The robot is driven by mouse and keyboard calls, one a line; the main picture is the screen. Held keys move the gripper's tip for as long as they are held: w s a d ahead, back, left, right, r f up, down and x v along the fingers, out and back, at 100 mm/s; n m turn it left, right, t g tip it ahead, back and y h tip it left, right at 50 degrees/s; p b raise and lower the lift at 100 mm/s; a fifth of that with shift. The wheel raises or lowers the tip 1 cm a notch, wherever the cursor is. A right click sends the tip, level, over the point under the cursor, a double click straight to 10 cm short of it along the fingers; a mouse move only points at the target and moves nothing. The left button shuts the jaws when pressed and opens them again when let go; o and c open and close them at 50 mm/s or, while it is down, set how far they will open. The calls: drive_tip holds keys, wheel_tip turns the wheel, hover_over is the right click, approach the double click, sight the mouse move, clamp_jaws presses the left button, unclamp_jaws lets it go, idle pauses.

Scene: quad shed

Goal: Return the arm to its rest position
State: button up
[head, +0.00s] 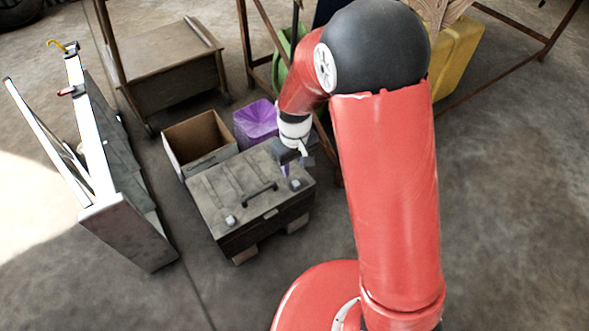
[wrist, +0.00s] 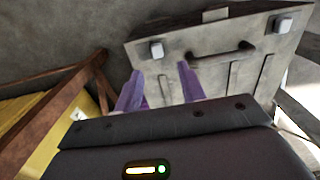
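My red arm (head: 385,190) rises on the right of the head view, bends at a black rounded joint and reaches down to the left. My gripper (head: 291,184) hangs over the right part of a grey toolbox (head: 225,195). In the wrist view my gripper (wrist: 161,72) shows two purple fingers standing apart, with nothing between them but the toolbox (wrist: 210,85) behind. The toolbox has a dark handle and two light latches. I cannot tell whether the fingertips touch it.
An open cardboard box (head: 198,142) and a purple bin (head: 256,122) stand behind the toolbox. A folded metal ladder (head: 125,215) is at left, a wooden cabinet (head: 165,65) behind. A yellow container (head: 455,58) sits beyond my arm. Floor at right is clear.

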idle(0.5)
drive_tip(key=s+d+r+m+t+p, duration=0.1)
drive_tip(key=s+d+r+m, duration=0.2)
drive_tip(key=r, duration=0.7)
drive_tip(key=s+d+r+t+p, duration=0.25)
drive_tip(key=d+r, duration=0.35)
drive_tip(key=r, duration=0.4)
drive_tip(key=s+d+r+m+t+p, duration=0.1)
drive_tip(key=s+d+r+m, duration=0.1)
drive_tip(key=s, duration=0.4)
drive_tip(key=s+d+r+m+t, duration=0.1)
drive_tip(key=s+d+r, duration=0.3)
drive_tip(key=s+r, duration=0.3)
drive_tip(key=shift+s+d+r+m+p, duration=0.25)
drive_tip(key=shift+s+d+m+p, duration=0.05)
drive_tip(key=shift+d+m+p, duration=0.1)
idle(0.8)
